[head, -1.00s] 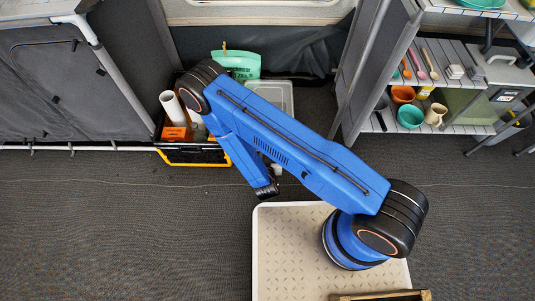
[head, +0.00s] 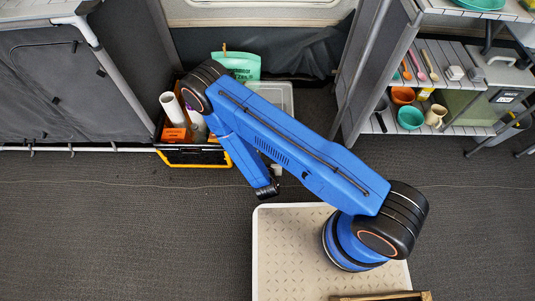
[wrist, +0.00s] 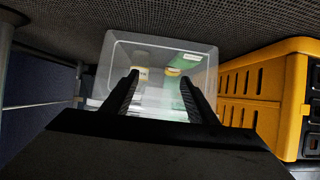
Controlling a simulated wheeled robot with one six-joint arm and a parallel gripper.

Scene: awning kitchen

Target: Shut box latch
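A clear plastic box (wrist: 160,48) stands ahead of my gripper in the wrist view, with green and pale items showing through its wall. Its corner also shows in the head view (head: 284,92), partly hidden behind my blue arm. I cannot make out the latch in either view. My gripper (wrist: 159,78) is open, its two black fingers apart in front of the box with nothing held between them. I cannot tell whether the fingertips touch the box. The gripper is not clearly visible in the head view.
A yellow-sided crate (wrist: 262,85) stands close to the right in the wrist view. In the head view, a black crate with yellow edging (head: 196,160) holds a white roll and orange items. A shelf unit (head: 455,58) stands at right. The grey floor (head: 120,230) is clear.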

